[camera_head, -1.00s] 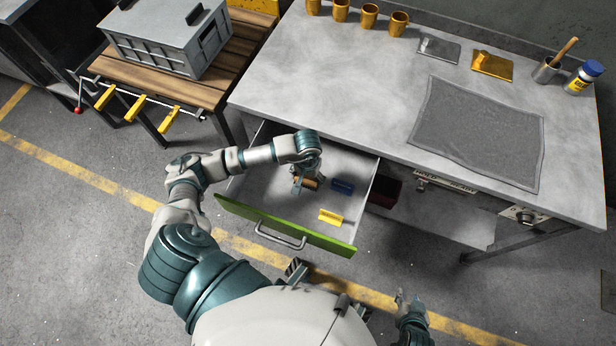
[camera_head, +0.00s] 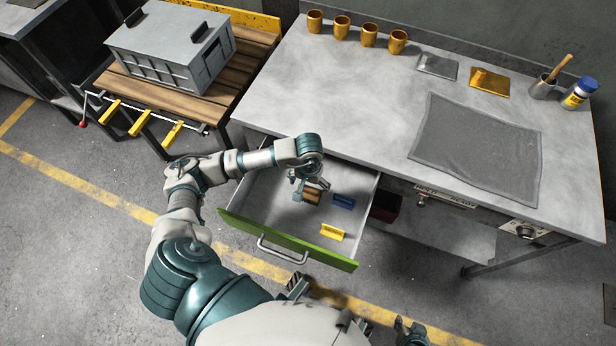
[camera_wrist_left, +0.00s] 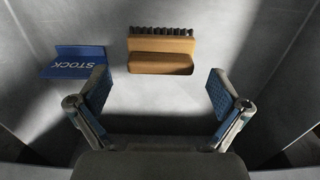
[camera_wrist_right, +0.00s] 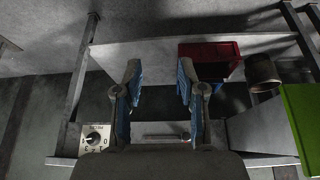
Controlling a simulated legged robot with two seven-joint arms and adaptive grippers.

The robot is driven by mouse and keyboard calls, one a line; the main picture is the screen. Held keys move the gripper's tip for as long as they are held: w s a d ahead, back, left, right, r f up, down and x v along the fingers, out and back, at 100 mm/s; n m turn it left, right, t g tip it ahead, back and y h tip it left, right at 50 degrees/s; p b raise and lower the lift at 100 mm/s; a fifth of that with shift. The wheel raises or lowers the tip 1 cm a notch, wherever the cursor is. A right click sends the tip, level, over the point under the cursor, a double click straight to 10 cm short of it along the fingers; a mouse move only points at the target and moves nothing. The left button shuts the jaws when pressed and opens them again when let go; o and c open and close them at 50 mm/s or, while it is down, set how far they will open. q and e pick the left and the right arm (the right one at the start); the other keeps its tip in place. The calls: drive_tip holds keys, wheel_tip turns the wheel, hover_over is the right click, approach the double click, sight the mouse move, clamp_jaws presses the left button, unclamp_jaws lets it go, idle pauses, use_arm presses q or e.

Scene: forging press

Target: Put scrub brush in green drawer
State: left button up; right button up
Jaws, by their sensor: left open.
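The green drawer (camera_head: 285,240) is pulled out below the left part of the workbench. The scrub brush (camera_wrist_left: 160,62), with a tan wooden block and dark bristles, lies on the drawer's floor; it also shows in the head view (camera_head: 312,194), partly covered by my gripper. My left gripper (camera_wrist_left: 158,75) is open and empty inside the drawer, with its fingers spread wide to either side and the brush beyond them, apart from both. My right gripper (camera_wrist_right: 159,66) is open and empty, low in front of the bench; only part of it shows at the head view's bottom edge.
A blue STOCK label block (camera_head: 343,201) and a yellow block (camera_head: 331,232) stand in the drawer. A dark red bin (camera_head: 386,206) sits to its right under the bench. The grey bench top (camera_head: 330,95) holds cups, a cloth (camera_head: 478,140) and a blue-lidded jar (camera_head: 580,93).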

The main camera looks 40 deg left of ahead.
sight(309, 188)
use_arm(q)
wheel_tip(309, 188, up, 7)
drive_tip(key=shift+f+p, duration=0.15)
drive_tip(key=shift+p, duration=0.2)
use_arm(e)
drive_tip(key=s+g, duration=0.1)
drive_tip(key=s, duration=0.1)
drive_tip(key=s+d+g, duration=0.1)
drive_tip(key=shift+s+d+f, duration=0.1)
drive_tip(key=shift+s, duration=0.25)
drive_tip(key=shift+w, duration=0.1)
